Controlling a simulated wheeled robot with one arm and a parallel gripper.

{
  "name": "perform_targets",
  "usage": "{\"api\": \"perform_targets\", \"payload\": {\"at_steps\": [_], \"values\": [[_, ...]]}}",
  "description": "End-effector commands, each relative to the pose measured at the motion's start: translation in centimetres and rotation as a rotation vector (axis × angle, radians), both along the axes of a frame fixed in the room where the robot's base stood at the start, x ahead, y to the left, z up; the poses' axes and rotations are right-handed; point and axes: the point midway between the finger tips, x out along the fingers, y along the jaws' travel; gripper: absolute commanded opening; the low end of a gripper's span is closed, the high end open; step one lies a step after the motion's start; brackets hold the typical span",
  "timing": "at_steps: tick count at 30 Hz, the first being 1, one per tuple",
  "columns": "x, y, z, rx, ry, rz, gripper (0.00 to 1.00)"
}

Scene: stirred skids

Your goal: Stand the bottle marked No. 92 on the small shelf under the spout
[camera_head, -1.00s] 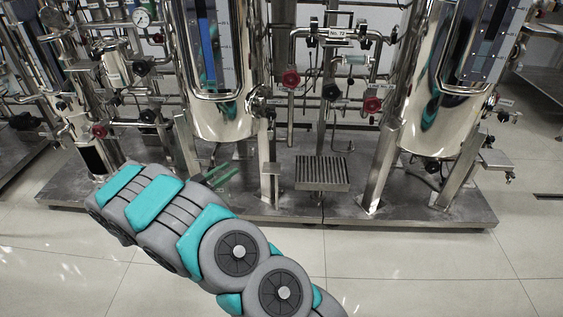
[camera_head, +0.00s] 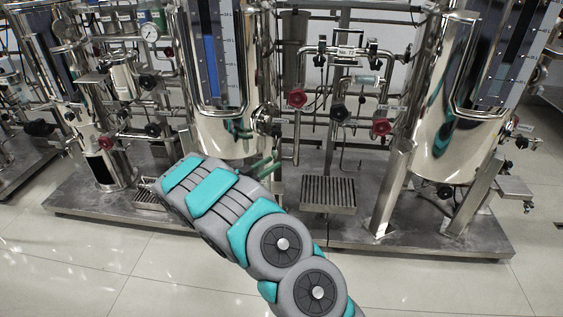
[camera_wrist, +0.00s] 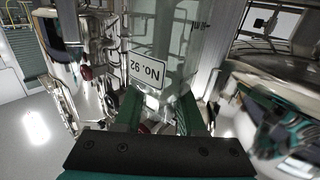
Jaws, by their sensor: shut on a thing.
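In the wrist view a clear bottle (camera_wrist: 175,45) with a white label reading "No. 92", upside down in the picture, sits between the green fingers of my gripper (camera_wrist: 162,118). My gripper is shut on it. In the head view my gripper (camera_head: 262,165) is in front of the left tank's lower end; the bottle is hardly discernible there. A small flat shelf (camera_head: 515,187) stands beside the right tank, below a valve with a dark knob. Around the left tank, my arm and gripper cover part of the area below its outlet. I cannot tell which spout is meant.
A grated drip tray (camera_head: 328,195) stands on the steel skid base (camera_head: 440,235) between the two tanks. Pipes with red and black handwheels (camera_head: 297,98) run behind it, with a "No. 72" sign (camera_head: 347,52). Tank legs (camera_head: 392,190) flank the tray. The front floor (camera_head: 90,270) is clear.

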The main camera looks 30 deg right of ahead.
Motion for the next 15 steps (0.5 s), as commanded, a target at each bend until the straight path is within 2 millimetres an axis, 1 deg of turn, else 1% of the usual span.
{"api": "perform_targets", "payload": {"at_steps": [1, 3, 8, 11, 15], "values": [[0.2, -0.8, 0.0, 0.000, -0.001, -0.003, 0.00], [0.5, -1.4, 0.0, 0.002, -0.002, -0.001, 0.00], [0.7, -2.0, 0.0, 0.002, -0.002, 0.000, 0.00], [0.9, -3.0, 0.0, 0.001, -0.001, -0.002, 0.00], [1.5, -5.1, 0.0, 0.000, 0.000, -0.005, 0.00]]}}
